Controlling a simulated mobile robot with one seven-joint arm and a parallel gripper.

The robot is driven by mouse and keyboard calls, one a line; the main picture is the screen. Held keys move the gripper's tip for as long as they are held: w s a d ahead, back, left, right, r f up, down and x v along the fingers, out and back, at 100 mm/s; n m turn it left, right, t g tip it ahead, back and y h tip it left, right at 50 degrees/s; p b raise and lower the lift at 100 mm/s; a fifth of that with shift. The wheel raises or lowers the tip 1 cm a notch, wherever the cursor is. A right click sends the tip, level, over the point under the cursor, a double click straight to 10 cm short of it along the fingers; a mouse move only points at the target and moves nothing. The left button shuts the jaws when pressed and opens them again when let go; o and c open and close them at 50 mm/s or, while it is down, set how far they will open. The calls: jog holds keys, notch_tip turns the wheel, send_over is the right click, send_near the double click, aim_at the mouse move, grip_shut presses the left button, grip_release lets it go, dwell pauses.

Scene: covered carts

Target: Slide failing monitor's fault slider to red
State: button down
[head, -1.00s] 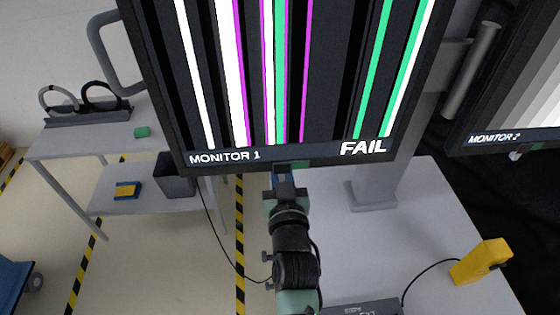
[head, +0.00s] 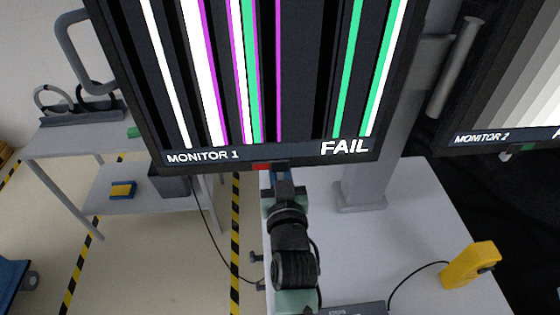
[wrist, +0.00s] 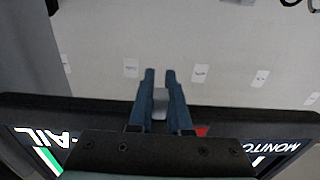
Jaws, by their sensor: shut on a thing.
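Monitor 1 (head: 120,95) shows broken coloured stripes and the word FAIL (head: 345,147). On its bottom edge a red patch (head: 262,167) shows just left of my gripper (head: 279,177). In the wrist view my gripper (wrist: 160,76) is shut on a small pale slider tab (wrist: 160,103) at the monitor's edge, with the red patch (wrist: 201,131) beside it. No green shows on monitor 1's slider. In the head view the tab itself is hidden by my gripper.
Monitor 2 (head: 438,148), with grey bars and a green patch (head: 529,147), hangs at the right. A yellow device (head: 470,266) on a cable lies on the pale cart top (head: 400,225) below. A side cart (head: 75,140) stands at the left.

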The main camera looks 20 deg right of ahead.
jog(key=shift+s+d, duration=0.2)
jog(key=shift+d, duration=0.4)
jog(key=shift+a+h, duration=0.15)
jog(key=shift+h, duration=0.15)
jog(key=c, duration=1.1)
grip_release()
jog(key=shift+w+a, duration=0.15)
jog(key=shift+a, duration=0.1)
jog(key=shift+o, duration=1.3)
jog(key=shift+d, duration=0.25)
jog(key=shift+a, duration=0.35)
jog(key=b+v, duration=0.3)
jog(key=v, duration=1)
jog(key=shift+d, duration=0.25)
jog(key=shift+r, duration=0.1)
